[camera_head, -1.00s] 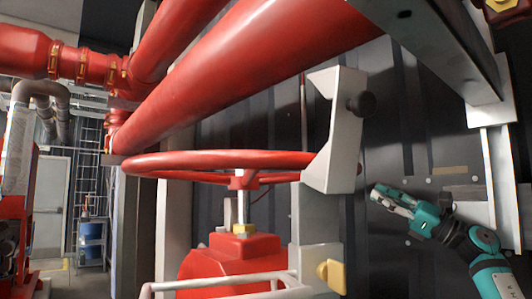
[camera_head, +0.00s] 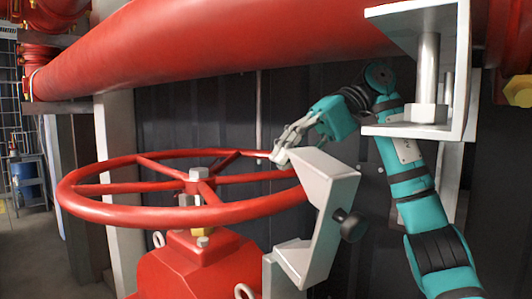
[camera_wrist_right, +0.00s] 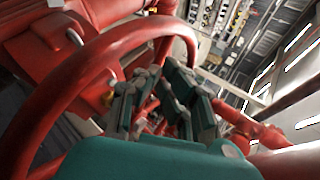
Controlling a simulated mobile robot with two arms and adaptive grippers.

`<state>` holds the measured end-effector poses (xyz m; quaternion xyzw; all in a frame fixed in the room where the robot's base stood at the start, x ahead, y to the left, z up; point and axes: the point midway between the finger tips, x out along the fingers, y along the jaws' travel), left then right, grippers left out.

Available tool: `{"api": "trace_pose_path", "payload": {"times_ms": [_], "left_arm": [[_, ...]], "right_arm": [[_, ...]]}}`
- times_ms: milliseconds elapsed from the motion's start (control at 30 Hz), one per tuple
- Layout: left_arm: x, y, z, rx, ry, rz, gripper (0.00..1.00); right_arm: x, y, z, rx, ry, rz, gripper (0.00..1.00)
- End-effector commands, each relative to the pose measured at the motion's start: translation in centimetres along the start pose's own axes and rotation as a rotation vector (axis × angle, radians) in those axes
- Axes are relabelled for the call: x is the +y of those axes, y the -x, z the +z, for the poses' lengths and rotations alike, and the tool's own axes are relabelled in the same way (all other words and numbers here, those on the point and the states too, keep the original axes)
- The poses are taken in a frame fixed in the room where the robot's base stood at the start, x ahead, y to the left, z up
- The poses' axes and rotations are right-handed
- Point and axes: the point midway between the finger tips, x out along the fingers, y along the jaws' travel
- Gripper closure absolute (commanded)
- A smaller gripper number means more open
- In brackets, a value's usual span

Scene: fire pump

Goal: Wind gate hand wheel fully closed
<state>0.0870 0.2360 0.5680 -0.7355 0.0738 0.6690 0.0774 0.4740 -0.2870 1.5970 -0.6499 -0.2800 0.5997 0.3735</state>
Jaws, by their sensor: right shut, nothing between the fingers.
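The red gate hand wheel (camera_head: 140,213) lies nearly level on its red valve body (camera_head: 190,270) in the head view, its spokes meeting at a grey hub nut. Its right side is partly hidden behind a pale grey bracket. My right gripper (camera_head: 279,153) is shut at the wheel's far right rim, just behind the bracket; whether it touches the rim I cannot tell. In the right wrist view the wheel's rim (camera_wrist_right: 97,52) curves around the left of the gripper (camera_wrist_right: 163,74). My left gripper is not in view.
The grey bracket (camera_head: 325,195) with a black knob (camera_head: 350,224) stands close at the wheel's right. A thick red pipe (camera_head: 230,50) runs above. A pale bolted support (camera_head: 450,75) stands in front of my right arm. A dark ribbed wall is behind; a blue drum (camera_head: 27,180) stands far left.

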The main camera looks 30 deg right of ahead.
Motion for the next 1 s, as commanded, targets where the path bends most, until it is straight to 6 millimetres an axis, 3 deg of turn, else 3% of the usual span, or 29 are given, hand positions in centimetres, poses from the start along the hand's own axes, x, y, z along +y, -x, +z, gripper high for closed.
{"api": "trace_pose_path", "payload": {"times_ms": [167, 600, 1000], "left_arm": [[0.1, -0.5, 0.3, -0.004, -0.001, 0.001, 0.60], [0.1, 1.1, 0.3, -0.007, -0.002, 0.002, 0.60], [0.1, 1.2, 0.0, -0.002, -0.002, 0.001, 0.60]], "right_arm": [[0.3, -2.7, 0.0, -0.012, 0.007, 0.010, 1.00], [0.1, -9.2, 0.0, -0.006, 0.001, 0.006, 1.00], [0.2, -9.9, 0.1, -0.004, 0.001, 0.005, 1.00]]}}
